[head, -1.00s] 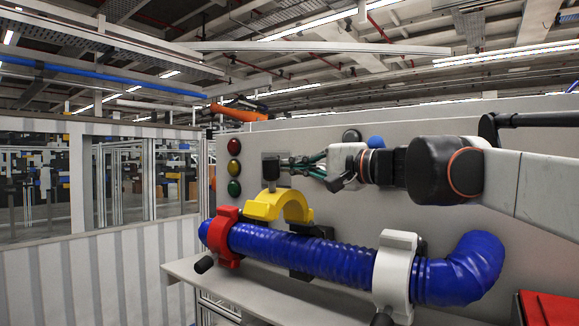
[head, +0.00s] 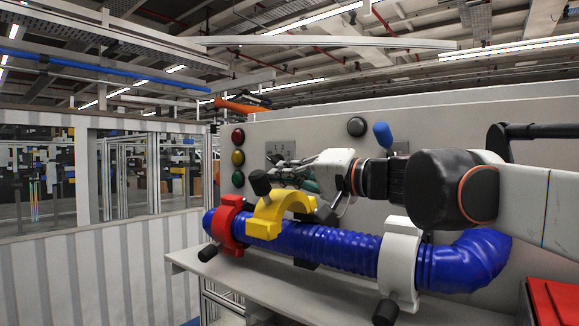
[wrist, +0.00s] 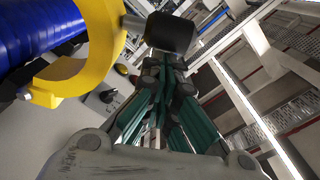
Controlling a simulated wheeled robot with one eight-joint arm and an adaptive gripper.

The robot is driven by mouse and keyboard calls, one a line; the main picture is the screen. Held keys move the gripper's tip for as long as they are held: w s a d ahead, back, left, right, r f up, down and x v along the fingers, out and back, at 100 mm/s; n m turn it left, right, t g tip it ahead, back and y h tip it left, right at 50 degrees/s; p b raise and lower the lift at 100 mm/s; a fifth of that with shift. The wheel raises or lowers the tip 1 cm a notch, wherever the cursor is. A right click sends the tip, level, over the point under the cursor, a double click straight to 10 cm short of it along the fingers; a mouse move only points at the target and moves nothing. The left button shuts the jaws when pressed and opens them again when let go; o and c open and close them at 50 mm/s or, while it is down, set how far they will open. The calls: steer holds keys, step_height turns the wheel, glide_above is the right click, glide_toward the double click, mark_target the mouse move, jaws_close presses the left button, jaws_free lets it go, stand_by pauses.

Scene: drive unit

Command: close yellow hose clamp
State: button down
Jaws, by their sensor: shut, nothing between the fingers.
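The yellow hose clamp (head: 268,214) is an arch swung partway down over the blue hose (head: 320,247), its free end near the hose's front. Its black handle (head: 261,182) sticks out at the upper left. In the wrist view the clamp (wrist: 103,45) curves at upper left beside the blue hose (wrist: 40,25), and the handle (wrist: 170,32) is just past my fingertips. My gripper (head: 280,174) is shut and empty, its tips at the handle and seemingly touching it. The teal fingers fill the middle of the wrist view (wrist: 165,72).
A red clamp (head: 228,222) and a white clamp (head: 400,262) wrap the hose on either side. Red, yellow and green lights (head: 238,157) and a blue-knobbed lever (head: 383,135) are on the panel. A grey shelf (head: 275,283) runs beneath. A red box (head: 552,302) is at lower right.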

mark_target(274, 210)
steer(key=s+f+n+b, duration=0.1)
steer(key=f+n, duration=0.1)
steer(key=a+f+n, duration=0.1)
steer(key=f, duration=0.1)
steer(key=s+a+f+n+b, duration=0.1)
steer(key=f+n, duration=0.1)
steer(key=f, duration=0.1)
steer(key=shift+s+n+b, duration=0.3)
steer(key=shift+b, duration=0.05)
step_height(274, 210, down, 9)
steer(key=n+b, duration=0.3)
steer(key=n, duration=0.2)
steer(key=shift+w+d+n+b, duration=0.3)
steer(key=shift+w+n, duration=0.1)
steer(key=shift+w, duration=0.05)
steer(key=shift+r, duration=0.1)
